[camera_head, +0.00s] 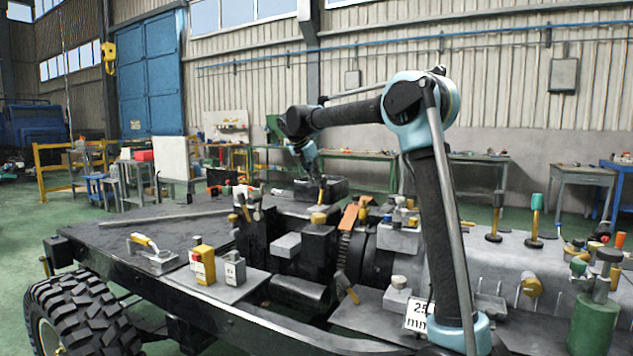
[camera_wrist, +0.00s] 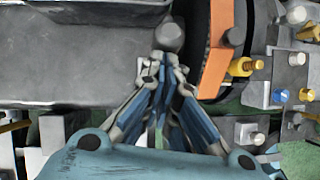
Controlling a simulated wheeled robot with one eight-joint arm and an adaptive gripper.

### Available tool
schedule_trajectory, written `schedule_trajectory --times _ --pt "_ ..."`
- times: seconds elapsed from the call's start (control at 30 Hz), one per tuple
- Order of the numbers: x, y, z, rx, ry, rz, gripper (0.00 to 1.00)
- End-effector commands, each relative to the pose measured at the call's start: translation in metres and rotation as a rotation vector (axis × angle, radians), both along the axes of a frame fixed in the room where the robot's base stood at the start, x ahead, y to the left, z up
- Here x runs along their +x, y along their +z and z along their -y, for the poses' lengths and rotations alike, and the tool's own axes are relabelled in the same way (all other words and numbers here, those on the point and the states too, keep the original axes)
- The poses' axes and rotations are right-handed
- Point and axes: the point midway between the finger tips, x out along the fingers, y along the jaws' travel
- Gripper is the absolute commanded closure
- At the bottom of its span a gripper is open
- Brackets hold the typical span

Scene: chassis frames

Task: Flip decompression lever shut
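My gripper (camera_head: 318,180) hangs at the end of my arm, pointing down over the engine area near the middle of the head view. In the wrist view its fingers (camera_wrist: 165,72) come together at the tips and look shut. A grey rounded knob (camera_wrist: 170,36) shows just beyond the tips; I cannot tell whether they touch it. A yellow-topped block (camera_head: 318,218) stands below my gripper in the head view. I cannot tell for sure which part is the decompression lever.
An orange strip (camera_wrist: 215,48) curves beside a dark round part, right of the fingers. Yellow and blue caps (camera_wrist: 280,96) stand farther right. The dark deck (camera_head: 110,235) on the left is mostly clear.

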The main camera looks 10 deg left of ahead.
Motion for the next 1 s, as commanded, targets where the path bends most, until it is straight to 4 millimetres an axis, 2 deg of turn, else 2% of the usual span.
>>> schedule_trajectory --times 0.23,0.47,0.8,1.0 --pt "-0.001 0.003 -0.001 -0.003 -0.003 0.006 1.00" --pt "-0.019 0.014 -0.013 -0.002 -0.008 0.001 1.00" --pt "-0.041 0.074 -0.032 -0.001 -0.007 0.001 1.00" --pt "-0.050 0.096 -0.038 -0.001 -0.008 0.000 1.00"
